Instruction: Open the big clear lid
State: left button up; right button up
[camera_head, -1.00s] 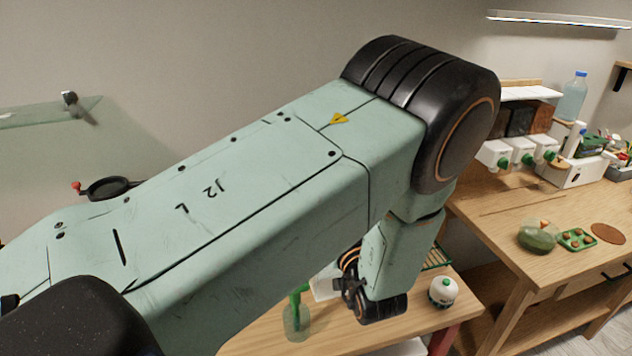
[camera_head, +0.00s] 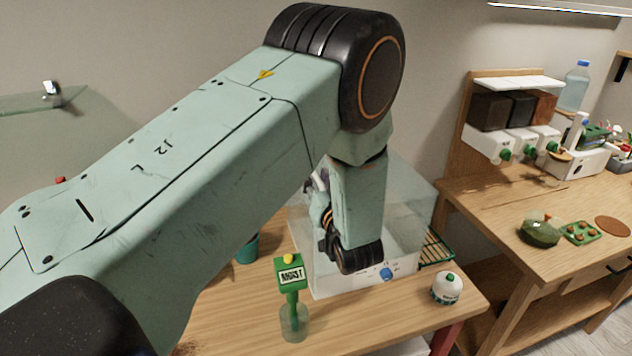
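The big clear lid (camera_head: 418,196) shows as a see-through box over a white base (camera_head: 330,282) on the near wooden table. The base has a blue knob (camera_head: 386,274) on its front. My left arm crosses in front and hides much of the lid's left and middle. My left gripper (camera_head: 322,182) is only partly seen behind the wrist, over the lid area. Its fingers are mostly hidden, so I cannot tell whether it is open, or touches the lid. My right gripper is not in view.
A green moisture meter (camera_head: 290,272) stands in a clear holder (camera_head: 294,324) left of the base. A second table (camera_head: 500,215) holds dispensers and a seed tray.

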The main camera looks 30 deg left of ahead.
pick_arm(q)
jog(key=shift+w+a, duration=0.1)
jog(key=shift+a, duration=0.05)
jog(key=shift+s+d+r, duration=0.2)
jog(key=shift+s+r, duration=0.05)
jog(key=shift+w+a+f, duration=0.2)
jog(key=shift+w, duration=0.05)
jog(key=c, duration=0.6)
grip_shut()
